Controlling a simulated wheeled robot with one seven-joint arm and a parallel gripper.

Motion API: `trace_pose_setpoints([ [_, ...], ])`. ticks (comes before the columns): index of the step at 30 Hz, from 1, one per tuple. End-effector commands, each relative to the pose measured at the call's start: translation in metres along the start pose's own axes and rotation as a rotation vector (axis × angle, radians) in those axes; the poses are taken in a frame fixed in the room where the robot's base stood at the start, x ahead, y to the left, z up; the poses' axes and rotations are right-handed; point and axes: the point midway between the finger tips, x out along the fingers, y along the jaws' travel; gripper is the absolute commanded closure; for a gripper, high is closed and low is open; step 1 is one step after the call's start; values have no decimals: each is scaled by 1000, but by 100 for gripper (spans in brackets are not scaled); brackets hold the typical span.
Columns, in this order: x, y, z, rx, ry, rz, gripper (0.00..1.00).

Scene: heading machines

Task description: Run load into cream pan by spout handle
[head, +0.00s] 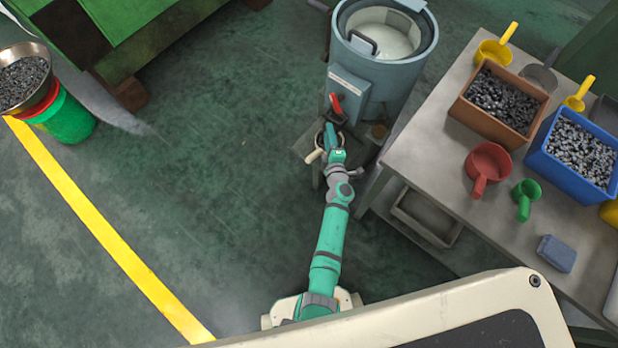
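A blue-grey round machine (372,72) stands at the top centre. Its open bowl holds a pale load (378,35). A red spout handle (336,104) sticks out at its lower front. The cream pan (313,156) sits below the spout on a small stand, and only its handle and part of its rim show. My gripper (330,132) is over the pan, just below the red handle in the picture. My gripper and wrist hide most of the pan's inside. The finger opening is too small to make out, and contact with the handle cannot be told.
A grey bench (425,150) at the right carries a brown bin (475,122), a blue bin (560,180), scoops and a red pan (488,163). A green bucket (72,122) stands at the left by a yellow floor line (105,232). The floor left of my arm is clear.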

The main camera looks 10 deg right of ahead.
Motion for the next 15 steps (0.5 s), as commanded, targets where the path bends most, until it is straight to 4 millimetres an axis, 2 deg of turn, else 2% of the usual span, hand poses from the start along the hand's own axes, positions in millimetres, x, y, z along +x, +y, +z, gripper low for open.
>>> trace_pose_setpoints([
  [15,-85,1,0,-1,0,1,72],
])
